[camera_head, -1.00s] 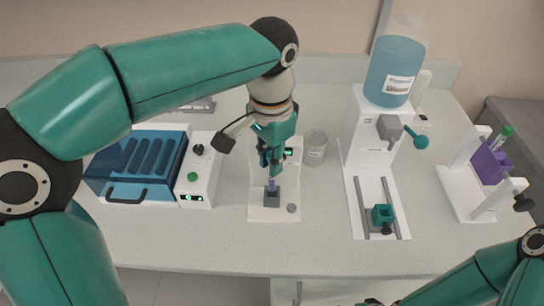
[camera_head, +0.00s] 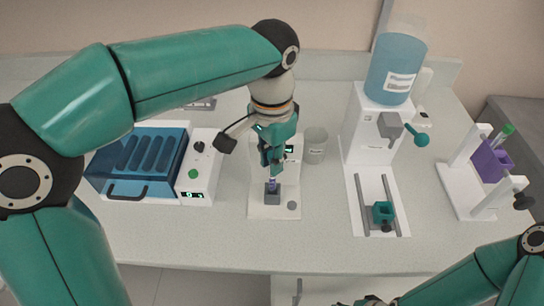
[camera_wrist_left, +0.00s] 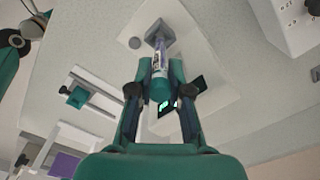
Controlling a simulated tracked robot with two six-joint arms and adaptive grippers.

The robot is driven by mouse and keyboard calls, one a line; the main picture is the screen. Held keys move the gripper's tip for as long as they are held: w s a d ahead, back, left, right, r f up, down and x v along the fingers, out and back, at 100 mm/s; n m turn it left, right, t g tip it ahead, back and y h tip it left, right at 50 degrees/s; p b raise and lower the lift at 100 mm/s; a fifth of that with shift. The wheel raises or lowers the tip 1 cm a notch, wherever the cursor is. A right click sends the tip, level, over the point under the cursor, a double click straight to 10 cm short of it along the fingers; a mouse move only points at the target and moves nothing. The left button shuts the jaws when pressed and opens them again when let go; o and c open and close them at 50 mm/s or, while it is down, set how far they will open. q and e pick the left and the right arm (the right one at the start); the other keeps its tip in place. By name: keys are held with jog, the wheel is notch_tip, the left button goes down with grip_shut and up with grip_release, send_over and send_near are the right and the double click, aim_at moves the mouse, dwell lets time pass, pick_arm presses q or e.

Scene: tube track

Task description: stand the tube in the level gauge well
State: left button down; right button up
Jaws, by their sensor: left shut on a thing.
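The tube (camera_head: 271,184) is slim and clear with a purplish tint. It also shows in the left wrist view (camera_wrist_left: 159,63), with a teal cap at its near end. The level gauge well is a small grey square block (camera_head: 272,199) on a white base, also in the left wrist view (camera_wrist_left: 160,33). My left gripper (camera_head: 271,166) is shut on the tube above the well. The tube points down, its lower end at the well's mouth; how deep it sits is hidden. My right gripper (camera_head: 368,302) is barely in view at the bottom edge.
A heater block with blue lid (camera_head: 140,163) and a control box (camera_head: 197,170) stand left. A clear beaker (camera_head: 315,147) is close right of the gauge. Further right are a dispenser with blue bottle (camera_head: 395,72) and a purple holder (camera_head: 490,160) with a green-capped tube. The front counter is clear.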

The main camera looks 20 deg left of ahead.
pick_arm(q)
jog(key=shift+f, duration=0.15)
jog(key=shift+f+b, duration=0.35)
jog(key=shift+f, duration=0.1)
jog(key=shift+f, duration=0.3)
jog(key=shift+f+b, duration=0.35)
dwell(0.4)
jog(key=c, duration=1)
grip_release()
